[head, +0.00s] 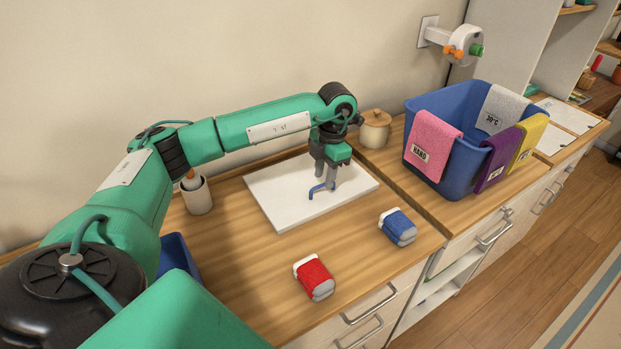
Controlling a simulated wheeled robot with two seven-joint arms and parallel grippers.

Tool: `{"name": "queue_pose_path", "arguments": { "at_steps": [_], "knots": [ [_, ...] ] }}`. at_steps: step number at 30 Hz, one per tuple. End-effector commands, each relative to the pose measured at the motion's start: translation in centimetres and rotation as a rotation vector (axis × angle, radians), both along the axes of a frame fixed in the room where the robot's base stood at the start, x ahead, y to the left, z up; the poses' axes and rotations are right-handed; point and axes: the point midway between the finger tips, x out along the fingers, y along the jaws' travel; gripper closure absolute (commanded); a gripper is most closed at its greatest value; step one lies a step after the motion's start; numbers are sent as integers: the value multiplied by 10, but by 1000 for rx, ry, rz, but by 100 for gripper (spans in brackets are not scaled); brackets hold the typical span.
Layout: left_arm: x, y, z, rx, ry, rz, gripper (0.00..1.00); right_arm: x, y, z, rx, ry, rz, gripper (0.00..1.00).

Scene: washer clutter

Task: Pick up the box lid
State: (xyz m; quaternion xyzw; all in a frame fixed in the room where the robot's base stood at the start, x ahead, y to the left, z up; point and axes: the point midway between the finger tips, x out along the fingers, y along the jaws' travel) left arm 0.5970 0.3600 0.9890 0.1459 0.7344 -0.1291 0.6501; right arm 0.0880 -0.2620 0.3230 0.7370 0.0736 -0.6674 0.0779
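A flat white panel (275,200) with a small blue handle (318,191) lies on the wooden counter; it looks like the box lid. My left gripper (325,181) points down over the panel, with its grey fingers right at the blue handle. The fingers partly cover the handle, and I cannot tell whether they are closed on it or only around it. The panel appears to lie flat. My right gripper is not in view.
A blue basket (430,182) with hanging cloths stands at right.

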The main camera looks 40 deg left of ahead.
Motion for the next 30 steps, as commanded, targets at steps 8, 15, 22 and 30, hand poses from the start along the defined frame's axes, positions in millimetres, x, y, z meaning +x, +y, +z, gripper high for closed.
{"name": "queue_pose_path", "arguments": {
  "at_steps": [8,15,22,30],
  "knots": [
    [-4,1,-25,0,-1,-1,66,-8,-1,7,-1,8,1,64],
    [-3,1,-26,0,-1,-1,76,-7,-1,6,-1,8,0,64],
    [-3,1,-25,0,-1,0,100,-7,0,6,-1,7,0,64],
    [-3,1,-24,0,-1,0,100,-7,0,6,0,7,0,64]
  ]
}}
